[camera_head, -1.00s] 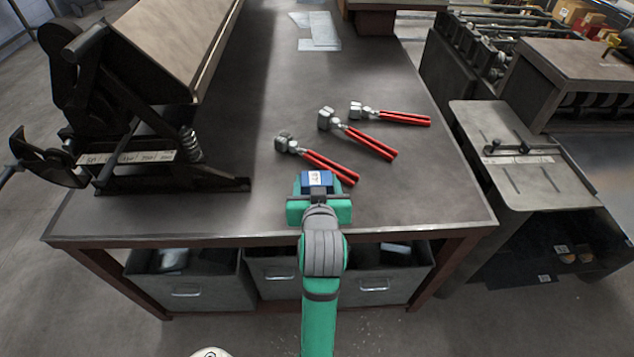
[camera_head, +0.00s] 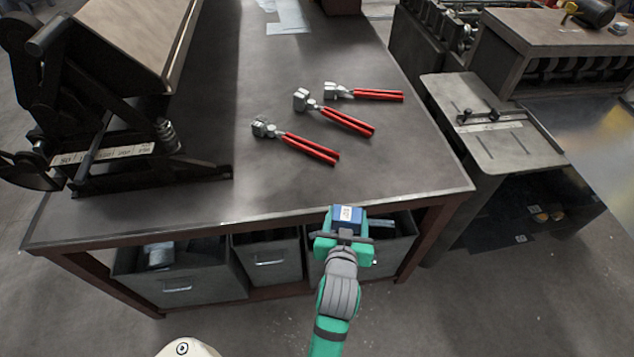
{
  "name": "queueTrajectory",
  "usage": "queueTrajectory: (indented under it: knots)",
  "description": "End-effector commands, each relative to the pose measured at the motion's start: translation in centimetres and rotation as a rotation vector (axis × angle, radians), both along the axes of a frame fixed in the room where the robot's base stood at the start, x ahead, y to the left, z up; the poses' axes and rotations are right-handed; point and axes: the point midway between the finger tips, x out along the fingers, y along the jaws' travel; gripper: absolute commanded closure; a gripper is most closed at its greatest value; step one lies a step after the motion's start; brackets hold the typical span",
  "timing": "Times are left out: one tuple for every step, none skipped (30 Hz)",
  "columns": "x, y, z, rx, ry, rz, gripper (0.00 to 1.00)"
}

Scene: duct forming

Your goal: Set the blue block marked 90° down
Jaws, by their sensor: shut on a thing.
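The blue block (camera_head: 348,213) with a white label is between the fingers of my green gripper (camera_head: 345,228). The label's print is too small to read surely. My gripper is shut on the block and hides its lower part. In the picture the block lies at the front edge of the grey worktable (camera_head: 240,196), toward the right of it. I cannot tell how high the block is above the tabletop's level.
Several red-handled pliers, one of them the nearest (camera_head: 298,145), lie mid-table. A black bending machine (camera_head: 100,120) fills the table's left. Grey bins (camera_head: 180,280) sit below. The front strip of the tabletop is clear. Another machine with a metal plate (camera_head: 495,135) stands at right.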

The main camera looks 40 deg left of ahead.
Motion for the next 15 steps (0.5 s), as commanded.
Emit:
queueTrajectory:
  knots:
    - [0.5,-2.4,-2.1,-0.004,0.008,-0.05,0.78]
    - [0.9,-3.7,-3.1,-0.004,0.008,-0.078,0.78]
    - [1.4,-5.3,-4.5,-0.002,0.007,-0.116,0.78]
    - [1.8,-6.6,-5.5,-0.002,0.006,-0.143,0.78]
    - [2.2,-7.8,-6.5,-0.001,0.006,-0.172,0.78]
    - [2.7,-9.5,-7.9,-0.002,0.007,-0.209,0.78]
    - [3.1,-10.8,-8.8,-0.001,0.005,-0.237,0.78]
    - [3.5,-12.0,-9.8,-0.002,0.004,-0.264,0.78]
    - [4.0,-13.6,-11.1,-0.002,0.003,-0.3,0.78]
    - [4.3,-14.7,-12.0,-0.001,0.003,-0.324,0.78]
    - [4.6,-15.7,-12.8,0.0,0.002,-0.347,0.78]
    - [5.0,-17.0,-13.9,0.0,0.001,-0.376,0.78]
    - [5.3,-17.9,-14.6,0.001,0.001,-0.397,0.78]
    - [5.6,-18.9,-15.3,0.0,0.0,-0.417,0.78]
    - [5.9,-19.8,-16.0,0.0,0.0,-0.438,0.78]
